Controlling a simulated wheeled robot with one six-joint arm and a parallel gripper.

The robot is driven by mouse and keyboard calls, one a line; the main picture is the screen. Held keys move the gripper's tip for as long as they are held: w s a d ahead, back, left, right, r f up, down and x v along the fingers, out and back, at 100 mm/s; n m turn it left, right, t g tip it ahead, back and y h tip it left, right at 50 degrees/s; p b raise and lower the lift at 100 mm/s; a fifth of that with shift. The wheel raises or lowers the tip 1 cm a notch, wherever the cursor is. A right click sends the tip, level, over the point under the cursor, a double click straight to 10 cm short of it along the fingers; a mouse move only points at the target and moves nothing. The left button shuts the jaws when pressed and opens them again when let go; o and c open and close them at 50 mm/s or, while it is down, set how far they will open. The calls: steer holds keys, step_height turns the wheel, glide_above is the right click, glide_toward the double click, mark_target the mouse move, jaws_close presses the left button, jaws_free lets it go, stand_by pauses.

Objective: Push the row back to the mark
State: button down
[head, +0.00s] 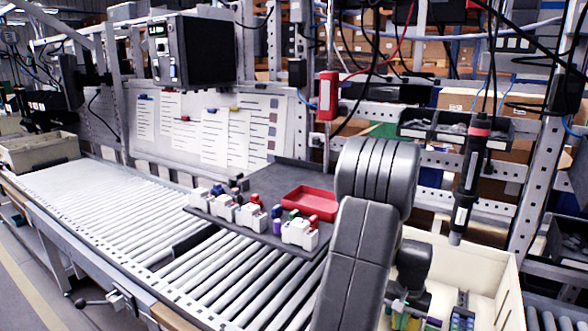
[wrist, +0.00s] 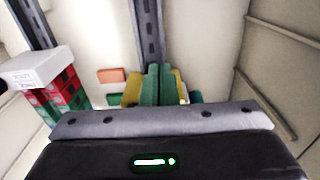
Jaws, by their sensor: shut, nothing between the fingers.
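A row of small white holders (head: 224,205) with coloured tops stands along the front of a dark board (head: 270,180) over the rollers. Another white holder (head: 299,234) stands to its right, near the board's front edge. I cannot make out a mark. My gripper (head: 407,312) points down at the cream bin, well to the right of the row, partly hidden by my arm. In the wrist view its green and yellow fingers (wrist: 160,84) are together with nothing between them. The row does not show there.
A red tray (head: 308,202) sits on the board behind the holders. A red and green stack with a white top (wrist: 35,66) shows in the wrist view. A dark screwdriver (head: 470,175) hangs above the bin.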

steer(key=shift+r, duration=0.15)
steer(key=shift+r+p, duration=0.6)
steer(key=shift+r, duration=0.25)
step_height(320, 180, up, 12)
steer(key=p, duration=0.7)
steer(key=shift+s+a+f+p, duration=0.2)
steer(key=shift+s+p, duration=0.15)
steer(key=shift+p, duration=0.05)
stand_by(0.7)
